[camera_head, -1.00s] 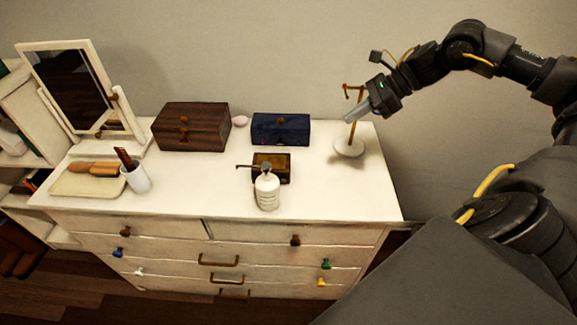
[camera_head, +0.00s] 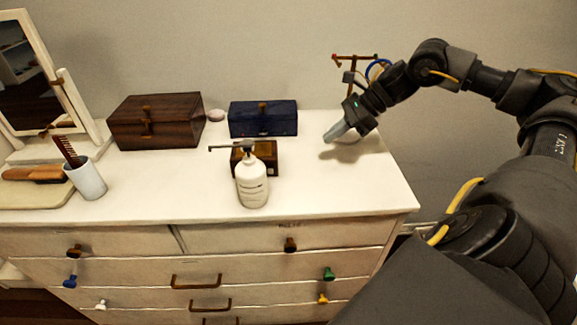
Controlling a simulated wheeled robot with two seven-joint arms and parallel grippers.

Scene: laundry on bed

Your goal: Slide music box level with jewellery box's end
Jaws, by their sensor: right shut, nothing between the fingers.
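Three boxes stand on the white dresser top, and none is labelled as the music box or the jewellery box. A large dark brown wooden box (camera_head: 160,124) with knobs stands at the back left. A dark blue box (camera_head: 262,121) with a knob stands at the back, right of it. A small brown box (camera_head: 268,158) stands in front of the blue box, partly hidden by a white pump bottle (camera_head: 251,186). My right gripper (camera_head: 335,133) is shut and empty, over the dresser top right of the blue box and apart from it. My left gripper is out of view.
A stand with a reddish crossbar (camera_head: 352,57) is behind my right gripper, its base largely hidden. A pink object (camera_head: 215,115) lies between the back boxes. A mirror (camera_head: 28,75), cup (camera_head: 88,179) and brush (camera_head: 32,174) are left. The dresser top's (camera_head: 350,190) front right is clear.

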